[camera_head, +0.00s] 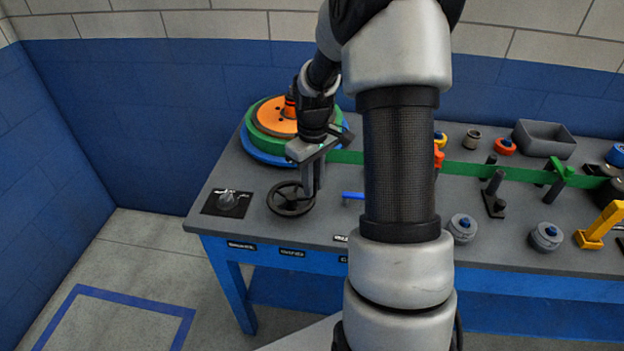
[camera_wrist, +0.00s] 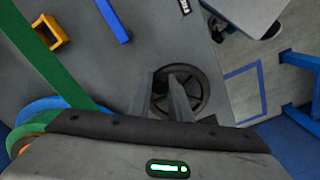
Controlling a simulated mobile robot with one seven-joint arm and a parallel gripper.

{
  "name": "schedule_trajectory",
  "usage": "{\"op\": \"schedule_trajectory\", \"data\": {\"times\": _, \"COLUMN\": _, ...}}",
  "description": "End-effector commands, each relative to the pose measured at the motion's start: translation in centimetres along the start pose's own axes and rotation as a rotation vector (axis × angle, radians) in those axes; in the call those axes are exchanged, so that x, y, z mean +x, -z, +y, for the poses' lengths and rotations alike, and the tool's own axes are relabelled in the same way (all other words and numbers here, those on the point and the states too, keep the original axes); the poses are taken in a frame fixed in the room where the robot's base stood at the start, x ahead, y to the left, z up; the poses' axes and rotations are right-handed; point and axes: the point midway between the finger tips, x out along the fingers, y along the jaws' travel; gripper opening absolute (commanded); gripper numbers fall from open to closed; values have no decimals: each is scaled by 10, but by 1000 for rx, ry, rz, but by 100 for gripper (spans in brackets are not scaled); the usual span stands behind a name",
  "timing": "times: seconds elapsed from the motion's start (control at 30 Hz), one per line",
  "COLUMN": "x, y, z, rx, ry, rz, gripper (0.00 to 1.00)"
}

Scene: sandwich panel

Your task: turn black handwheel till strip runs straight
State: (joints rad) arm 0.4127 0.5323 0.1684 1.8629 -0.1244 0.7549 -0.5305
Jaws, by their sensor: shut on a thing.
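The black handwheel (camera_head: 291,198) lies flat near the front left of the grey bench. It also shows in the wrist view (camera_wrist: 205,92), partly covered by my fingers. My gripper (camera_head: 312,196) points down at the wheel's right side, and its fingers (camera_wrist: 180,100) are close together, shut on the wheel. The exact contact is hidden. The green strip (camera_head: 463,169) runs from the stacked blue, green and orange reel (camera_head: 262,133) to the right, passing behind my arm. The strip also crosses the upper left of the wrist view (camera_wrist: 60,60).
A dark plate with a grey knob (camera_head: 228,201) sits left of the wheel. A blue bar (camera_head: 352,195) lies to its right. Rollers (camera_head: 495,184), grey discs with blue knobs (camera_head: 463,228), a yellow handle (camera_head: 600,225) and a grey bin (camera_head: 543,139) stand farther right. My arm hides the bench's middle.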

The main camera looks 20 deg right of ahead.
Motion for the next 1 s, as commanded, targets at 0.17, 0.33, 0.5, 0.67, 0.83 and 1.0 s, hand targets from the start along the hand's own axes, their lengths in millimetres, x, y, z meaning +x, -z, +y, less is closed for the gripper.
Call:
{"op": "schedule_trajectory", "data": {"times": 0.17, "x": 1, "y": -7, "z": -9, "rx": 158, "ry": 2, "rz": -4, "gripper": 0}}
{"op": "schedule_trajectory", "data": {"times": 0.33, "x": 0, "y": -11, "z": -16, "rx": 289, "ry": 3, "rz": -5, "gripper": 0}}
{"op": "schedule_trajectory", "data": {"times": 0.5, "x": 1, "y": -14, "z": -21, "rx": 389, "ry": 4, "rz": -7, "gripper": 0}}
{"op": "schedule_trajectory", "data": {"times": 0.67, "x": 1, "y": -15, "z": -24, "rx": 451, "ry": 4, "rz": -7, "gripper": 0}}
{"op": "schedule_trajectory", "data": {"times": 0.83, "x": 1, "y": -15, "z": -27, "rx": 485, "ry": 5, "rz": -7, "gripper": 0}}
{"op": "schedule_trajectory", "data": {"times": 1.0, "x": 1, "y": -15, "z": -27, "rx": 495, "ry": 5, "rz": -6, "gripper": 0}}
